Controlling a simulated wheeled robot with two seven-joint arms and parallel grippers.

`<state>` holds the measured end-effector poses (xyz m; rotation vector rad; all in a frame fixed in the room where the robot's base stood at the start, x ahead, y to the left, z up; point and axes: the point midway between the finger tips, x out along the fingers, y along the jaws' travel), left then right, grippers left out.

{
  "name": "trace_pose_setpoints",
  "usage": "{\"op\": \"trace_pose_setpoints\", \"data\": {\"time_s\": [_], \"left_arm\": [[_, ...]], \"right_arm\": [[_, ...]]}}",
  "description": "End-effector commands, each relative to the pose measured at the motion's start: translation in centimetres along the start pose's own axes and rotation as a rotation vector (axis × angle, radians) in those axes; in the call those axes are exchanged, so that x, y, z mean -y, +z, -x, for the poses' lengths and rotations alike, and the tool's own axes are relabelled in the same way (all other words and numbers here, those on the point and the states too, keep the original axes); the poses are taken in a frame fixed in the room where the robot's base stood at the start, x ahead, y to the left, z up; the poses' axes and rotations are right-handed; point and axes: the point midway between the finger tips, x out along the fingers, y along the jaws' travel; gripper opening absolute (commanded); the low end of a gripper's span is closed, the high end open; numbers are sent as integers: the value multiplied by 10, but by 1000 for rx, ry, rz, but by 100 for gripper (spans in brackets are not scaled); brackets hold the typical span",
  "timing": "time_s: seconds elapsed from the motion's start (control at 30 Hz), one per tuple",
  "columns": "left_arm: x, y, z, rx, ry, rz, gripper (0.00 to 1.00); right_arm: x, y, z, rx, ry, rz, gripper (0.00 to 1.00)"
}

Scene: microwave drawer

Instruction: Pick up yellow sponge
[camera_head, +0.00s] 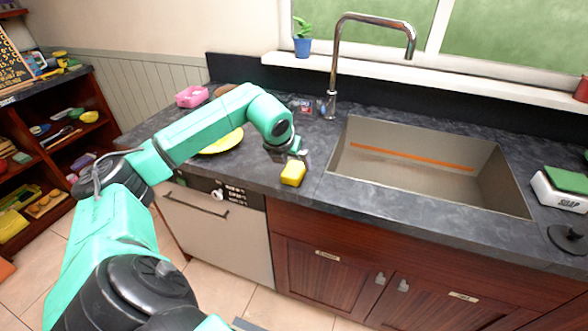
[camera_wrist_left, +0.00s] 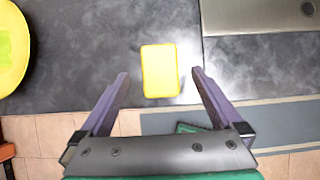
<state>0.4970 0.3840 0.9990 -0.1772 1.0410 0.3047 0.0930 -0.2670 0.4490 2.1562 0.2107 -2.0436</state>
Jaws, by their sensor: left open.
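The yellow sponge (camera_head: 292,173) lies on the dark countertop near its front edge, left of the sink. In the left wrist view the sponge (camera_wrist_left: 160,71) sits ahead of and between the two fingers, nearer the left side of the sink. My left gripper (camera_head: 291,156) is just above and behind the sponge in the head view; in the wrist view its fingers (camera_wrist_left: 160,72) are spread apart with nothing between them gripped. Whether a fingertip touches the sponge cannot be told. My right gripper is not in view.
A sink (camera_head: 420,165) with a tall faucet (camera_head: 335,60) is to the right. A yellow plate (camera_head: 222,141) lies to the left, partly behind my arm. A pink container (camera_head: 192,96) stands farther back. A soap box (camera_head: 556,194) is right of the sink.

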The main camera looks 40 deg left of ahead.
Motion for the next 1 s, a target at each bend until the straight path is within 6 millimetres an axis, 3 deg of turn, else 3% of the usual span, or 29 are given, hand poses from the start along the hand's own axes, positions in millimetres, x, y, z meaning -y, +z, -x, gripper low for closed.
{"op": "trace_pose_setpoints", "data": {"time_s": [0.2,0.3,0.47,0.5,0.7,0.73,1.0], "left_arm": [[-1,-3,-36,-4,-4,3,100],[-1,-3,-49,-1,-3,2,100],[-2,-4,-51,0,-1,0,100],[-2,-4,-51,0,-1,0,96],[-2,-4,-51,0,-1,0,20],[-2,-4,-51,0,-1,0,16],[-1,-3,-49,1,-1,0,16]], "right_arm": [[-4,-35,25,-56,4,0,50],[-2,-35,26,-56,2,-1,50],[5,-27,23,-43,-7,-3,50],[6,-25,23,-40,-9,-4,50],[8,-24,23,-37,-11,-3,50],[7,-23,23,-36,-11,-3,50],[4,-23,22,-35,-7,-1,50]]}}
